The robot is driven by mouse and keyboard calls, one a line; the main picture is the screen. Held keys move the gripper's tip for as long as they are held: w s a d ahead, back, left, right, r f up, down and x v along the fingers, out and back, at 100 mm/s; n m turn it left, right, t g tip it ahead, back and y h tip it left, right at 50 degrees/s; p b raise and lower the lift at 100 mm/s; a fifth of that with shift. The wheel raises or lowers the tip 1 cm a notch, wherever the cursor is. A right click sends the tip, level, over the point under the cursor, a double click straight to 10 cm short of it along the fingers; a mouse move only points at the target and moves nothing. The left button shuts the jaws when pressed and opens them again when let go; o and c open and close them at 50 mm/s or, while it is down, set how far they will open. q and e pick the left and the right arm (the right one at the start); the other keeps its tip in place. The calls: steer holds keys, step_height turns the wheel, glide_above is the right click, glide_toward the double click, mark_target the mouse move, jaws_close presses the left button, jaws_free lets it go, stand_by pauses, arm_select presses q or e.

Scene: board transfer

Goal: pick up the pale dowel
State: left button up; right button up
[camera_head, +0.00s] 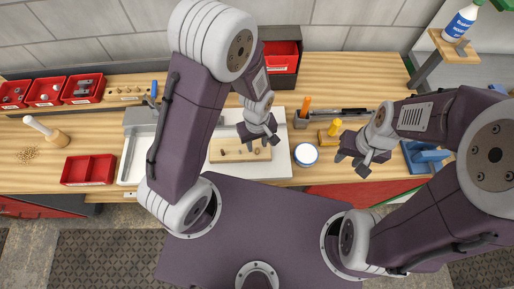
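A light wooden board (232,156) lies on a white sheet (281,167) in the middle of the bench, with a few small pegs or holes along it. I cannot tell which of these, if any, is the pale dowel. A second wooden strip (126,97) with small dark spots stands at the back left. My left gripper (260,146) points down over the right part of the board; its fingers look apart, and they hide some of the board. My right gripper (351,166) is open and empty above the bench near its front edge, right of a round white dish.
A red two-part tray (88,170) and a wooden mallet-like tool (47,130) are at the left. Red parts bins (43,91) line the back left. The round dish (305,154), a yellow object (331,130) and a blue vise (428,156) are to the right.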

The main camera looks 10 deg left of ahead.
mark_target(257, 149)
arm_select(q)
steer(key=f, duration=0.3)
steer(key=shift+s+d, duration=0.2)
steer(key=shift+s, duration=0.2)
steer(key=shift+w, duration=0.15)
steer(key=shift+a, duration=0.1)
jaws_close()
arm_select(e)
steer(key=shift+s+d+r, duration=0.15)
steer(key=shift+s+r, duration=0.15)
steer(key=shift+s, duration=0.05)
arm_select(q)
steer(key=shift+w+r, duration=0.1)
steer(key=shift+r, duration=0.45)
step_height(257, 149, up, 3)
steer(key=shift+f, duration=0.1)
steer(key=s+d+r+b, duration=0.1)
steer(key=s+d+r, duration=0.5)
steer(key=d, duration=0.4)
steer(key=shift+r+b, duration=0.3)
steer(key=shift+r, duration=0.3)
arm_select(e)
steer(key=shift+f, duration=0.9)
